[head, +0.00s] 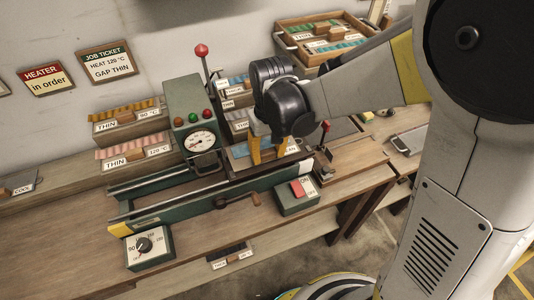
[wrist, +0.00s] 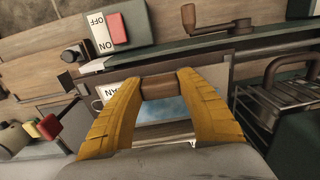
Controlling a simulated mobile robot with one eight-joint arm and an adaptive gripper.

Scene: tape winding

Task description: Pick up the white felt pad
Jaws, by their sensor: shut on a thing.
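My gripper (head: 268,158) reaches down over the green bench machine (head: 195,125), just behind its front rail. In the wrist view its yellow fingers are shut on a brown wooden handle (wrist: 162,84). In the head view a labelled flat piece (head: 292,148) shows beside the fingers. I cannot tell whether the handle belongs to the white felt pad. No white felt face is clearly visible.
A red ON/OFF switch box (head: 297,196) and a crank (head: 240,200) stand in front of the gripper. A dial box (head: 148,247) is at the front left. Boxes of coloured strips (head: 125,120) stand behind the machine. A wooden tray (head: 322,38) is at the back right.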

